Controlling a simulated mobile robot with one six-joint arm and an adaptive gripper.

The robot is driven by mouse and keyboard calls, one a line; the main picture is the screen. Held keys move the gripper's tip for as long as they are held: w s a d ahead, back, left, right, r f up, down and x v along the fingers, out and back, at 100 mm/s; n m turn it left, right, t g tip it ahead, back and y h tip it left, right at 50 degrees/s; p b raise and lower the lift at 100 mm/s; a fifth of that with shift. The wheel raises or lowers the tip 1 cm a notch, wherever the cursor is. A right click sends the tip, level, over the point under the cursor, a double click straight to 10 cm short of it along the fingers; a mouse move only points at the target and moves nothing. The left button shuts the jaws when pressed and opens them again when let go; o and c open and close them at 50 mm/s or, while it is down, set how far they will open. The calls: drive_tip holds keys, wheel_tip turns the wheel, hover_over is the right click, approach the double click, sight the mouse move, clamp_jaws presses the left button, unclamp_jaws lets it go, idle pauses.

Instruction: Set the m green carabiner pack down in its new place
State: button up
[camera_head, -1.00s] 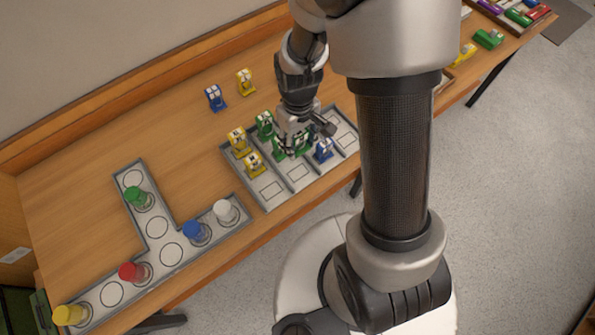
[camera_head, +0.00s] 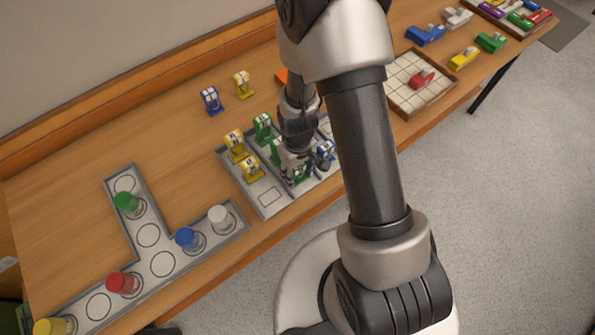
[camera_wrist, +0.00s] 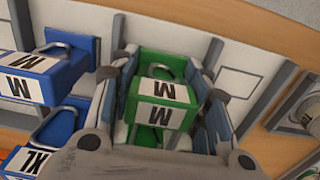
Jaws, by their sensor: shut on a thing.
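The m green carabiner pack (camera_wrist: 160,105), with white M labels, sits between the two fingers of my gripper (camera_wrist: 165,110) in the wrist view. My gripper is shut on it. In the head view my gripper (camera_head: 297,165) is low over the front part of the grey divided tray (camera_head: 268,207), in its middle lane. The gripper mostly hides the held pack there. I cannot tell whether the pack touches the tray floor. Another green pack (camera_head: 263,127) stands further back in the tray.
Yellow packs (camera_head: 250,168) stand in the tray's left lane. A blue pack (camera_head: 325,152) stands close right of my gripper; blue M packs (camera_wrist: 40,75) show in the wrist view. An outlined slot (camera_head: 267,195) at the front left is empty. Bottles stand on a grey board (camera_head: 165,232).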

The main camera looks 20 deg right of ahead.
drive_tip(key=shift+f, duration=0.2)
drive_tip(key=o, duration=0.8)
drive_tip(key=shift+r, duration=0.1)
drive_tip(key=shift+o, duration=0.2)
